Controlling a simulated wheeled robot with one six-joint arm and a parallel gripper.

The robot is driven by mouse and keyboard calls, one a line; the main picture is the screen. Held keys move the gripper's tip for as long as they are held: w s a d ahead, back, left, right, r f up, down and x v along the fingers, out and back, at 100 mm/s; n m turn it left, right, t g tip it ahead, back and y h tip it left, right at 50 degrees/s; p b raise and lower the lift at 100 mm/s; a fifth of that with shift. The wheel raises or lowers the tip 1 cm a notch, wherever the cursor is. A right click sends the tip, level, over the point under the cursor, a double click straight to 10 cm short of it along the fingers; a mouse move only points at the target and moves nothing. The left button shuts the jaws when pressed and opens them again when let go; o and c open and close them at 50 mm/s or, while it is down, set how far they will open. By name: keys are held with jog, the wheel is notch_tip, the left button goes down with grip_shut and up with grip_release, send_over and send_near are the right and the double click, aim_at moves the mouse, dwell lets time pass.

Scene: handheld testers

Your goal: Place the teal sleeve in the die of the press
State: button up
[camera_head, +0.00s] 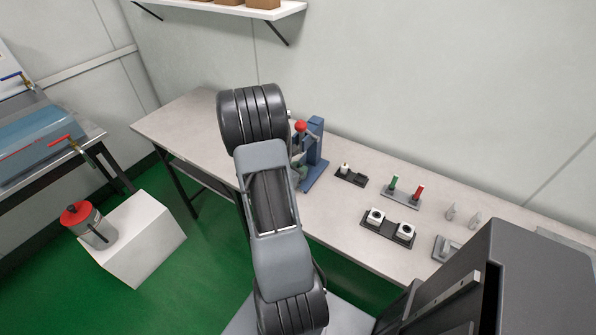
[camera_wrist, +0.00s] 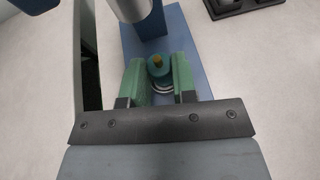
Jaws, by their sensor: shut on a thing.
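The teal sleeve (camera_wrist: 155,72) is between the green pads of my gripper (camera_wrist: 160,80) in the wrist view, with a small yellow-orange piece showing at its centre. My gripper is shut on it, over the blue base of the press (camera_wrist: 199,30). A pale, ring-shaped edge, which may be the die (camera_wrist: 163,89), shows right by the sleeve. I cannot tell whether the sleeve is seated or just above it. In the head view the blue press (camera_head: 315,155) with its red knob stands on the bench, partly behind my arm. My gripper is mostly hidden there, and so is the sleeve.
Right of the press on the bench (camera_head: 345,210) are a small black fixture (camera_head: 350,175), a stand with green and red handles (camera_head: 405,192), and a black tray with two white blocks (camera_head: 388,228). A red-topped canister (camera_head: 92,226) stands on a white box at left.

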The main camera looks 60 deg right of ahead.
jog(key=o, duration=0.9)
jog(key=shift+f, duration=0.25)
jog(key=w+a+r+m+t+y, duration=0.1)
jog(key=a+r+m+y, duration=0.3)
jog(key=a, duration=0.8)
jog(key=a+r+m+t+y, duration=0.2)
jog(key=a+r+m+y, duration=0.3)
jog(key=a, duration=0.8)
jog(key=w+a+r+m+t+y+p, duration=0.1)
jog(key=a+r+m+y, duration=0.3)
jog(key=a, duration=0.9)
jog(key=shift+w+a+r+m+t+y, duration=0.1)
jog(key=shift+r+m+t, duration=0.15)
jog(key=shift+r+m, duration=0.2)
jog(key=shift+w+d+r+m+t+y, duration=0.1)
jog(key=shift+w+r+m+t, duration=0.1)
jog(key=shift+r+m, duration=0.3)
jog(key=shift+w+a+r+m+t+y, duration=0.1)
jog(key=shift+r+m+t, duration=0.2)
jog(key=shift+m, duration=0.25)
